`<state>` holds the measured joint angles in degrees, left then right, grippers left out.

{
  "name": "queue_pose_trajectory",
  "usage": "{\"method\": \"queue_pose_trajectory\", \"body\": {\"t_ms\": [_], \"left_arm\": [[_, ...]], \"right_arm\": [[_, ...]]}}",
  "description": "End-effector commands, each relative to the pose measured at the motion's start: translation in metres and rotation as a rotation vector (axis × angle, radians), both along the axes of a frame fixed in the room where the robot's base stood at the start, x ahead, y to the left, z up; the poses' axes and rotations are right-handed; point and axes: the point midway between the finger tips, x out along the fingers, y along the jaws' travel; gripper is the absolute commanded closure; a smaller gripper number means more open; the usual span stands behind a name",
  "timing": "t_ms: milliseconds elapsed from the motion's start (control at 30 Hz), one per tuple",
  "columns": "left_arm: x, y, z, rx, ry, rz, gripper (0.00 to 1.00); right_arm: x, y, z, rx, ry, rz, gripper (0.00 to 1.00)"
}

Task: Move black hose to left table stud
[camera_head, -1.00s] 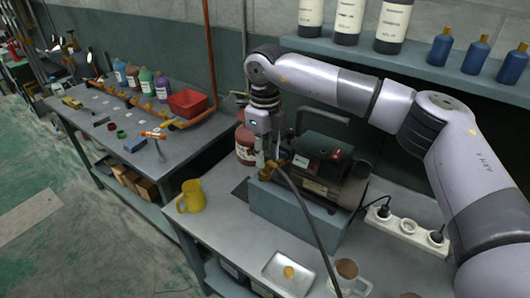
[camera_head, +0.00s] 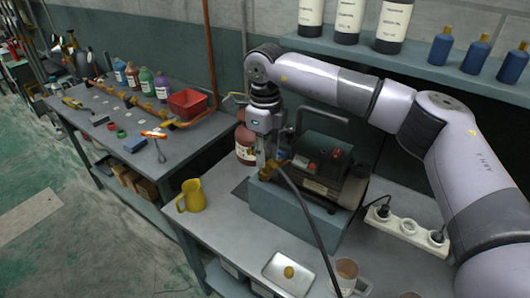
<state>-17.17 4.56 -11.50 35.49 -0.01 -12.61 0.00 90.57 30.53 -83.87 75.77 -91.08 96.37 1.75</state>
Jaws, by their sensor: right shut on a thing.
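The black hose (camera_head: 311,214) runs from my right gripper down across the front of the pump to the near edge of the right table. My right gripper (camera_head: 264,168) points down at the left end of the pump (camera_head: 325,165) and is shut on the hose's upper end, by a brass-coloured fitting (camera_head: 269,171). The fingertips are small and partly hidden, so I cannot tell whether the hose end touches the pump. I cannot clearly make out a stud on the left table (camera_head: 110,140). My left gripper is out of view.
A yellow jug (camera_head: 192,196), a metal tray (camera_head: 288,273) and a mug (camera_head: 347,274) stand on the right table. A power strip (camera_head: 407,228) lies right of the pump. The left table holds bottles, a red bin (camera_head: 188,103) and an orange pipe (camera_head: 190,122).

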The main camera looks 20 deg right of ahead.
Motion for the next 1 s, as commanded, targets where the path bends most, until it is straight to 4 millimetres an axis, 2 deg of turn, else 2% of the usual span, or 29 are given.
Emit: {"method": "queue_pose_trajectory", "body": {"t_ms": [200, 567, 800, 1000], "left_arm": [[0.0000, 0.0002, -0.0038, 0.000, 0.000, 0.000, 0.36], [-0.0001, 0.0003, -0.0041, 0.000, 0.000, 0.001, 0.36], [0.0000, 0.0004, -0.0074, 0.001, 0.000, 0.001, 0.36], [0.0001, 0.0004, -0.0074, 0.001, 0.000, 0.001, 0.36]], "right_arm": [[0.0008, -0.0002, 0.0005, 0.001, -0.004, 0.200, 1.00], [0.0008, -0.0002, 0.0007, 0.001, -0.004, 0.240, 1.00], [0.0006, -0.0006, 0.0003, -0.001, -0.003, 0.478, 1.00], [0.0005, -0.0006, 0.0009, -0.001, -0.003, 0.535, 1.00]]}}
